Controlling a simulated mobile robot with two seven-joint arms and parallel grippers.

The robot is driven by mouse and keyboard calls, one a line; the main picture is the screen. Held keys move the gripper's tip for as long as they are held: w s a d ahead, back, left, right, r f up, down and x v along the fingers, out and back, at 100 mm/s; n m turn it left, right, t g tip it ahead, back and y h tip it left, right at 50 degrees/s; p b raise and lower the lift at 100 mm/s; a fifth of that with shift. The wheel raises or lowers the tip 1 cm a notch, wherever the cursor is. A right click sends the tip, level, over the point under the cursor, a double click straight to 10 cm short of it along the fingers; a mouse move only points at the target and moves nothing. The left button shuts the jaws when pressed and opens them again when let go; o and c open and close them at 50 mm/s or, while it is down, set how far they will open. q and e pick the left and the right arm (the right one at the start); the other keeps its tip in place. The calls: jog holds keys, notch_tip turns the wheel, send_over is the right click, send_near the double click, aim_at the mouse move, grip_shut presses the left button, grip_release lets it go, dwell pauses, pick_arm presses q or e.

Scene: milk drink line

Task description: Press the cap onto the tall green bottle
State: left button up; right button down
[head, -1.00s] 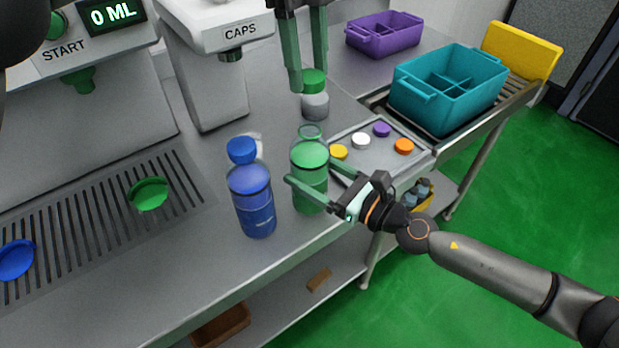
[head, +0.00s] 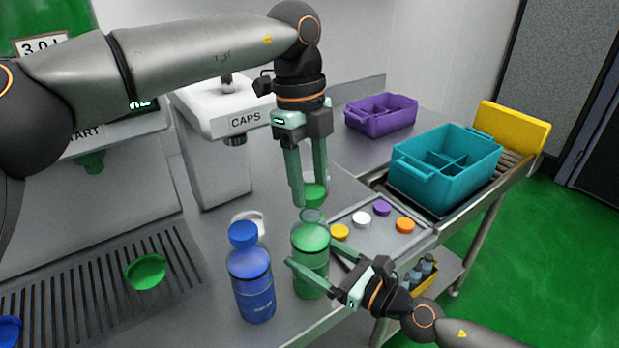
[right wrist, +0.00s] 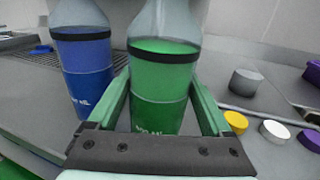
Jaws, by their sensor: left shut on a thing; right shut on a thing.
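The tall green bottle (head: 311,245) stands upright on the steel counter, filled with green liquid, with a clear bare neck. My right gripper (head: 312,258) is shut on its body from the front. The right wrist view shows its fingers on both sides of the bottle (right wrist: 163,85); the bottle's top is out of that view. My left gripper (head: 309,196) points down from above, shut on the green cap (head: 315,193). In the head view the cap shows just above the bottle neck. I cannot tell whether they touch.
A blue-capped blue bottle (head: 252,285) stands close to the left. A tray (head: 385,238) with coloured caps lies to the right. A grey cylinder (right wrist: 246,82) stands behind. The CAPS dispenser (head: 215,155) is behind left; teal (head: 420,180) and purple (head: 375,122) crates are at back right.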

pick_arm(q)
jog(key=shift+f, duration=0.9)
jog(key=shift+f, duration=0.6)
jog(key=o, duration=1.4)
jog(key=shift+c, duration=0.2)
notch_tip(320, 180, up, 12)
jog(key=w+a, duration=0.1)
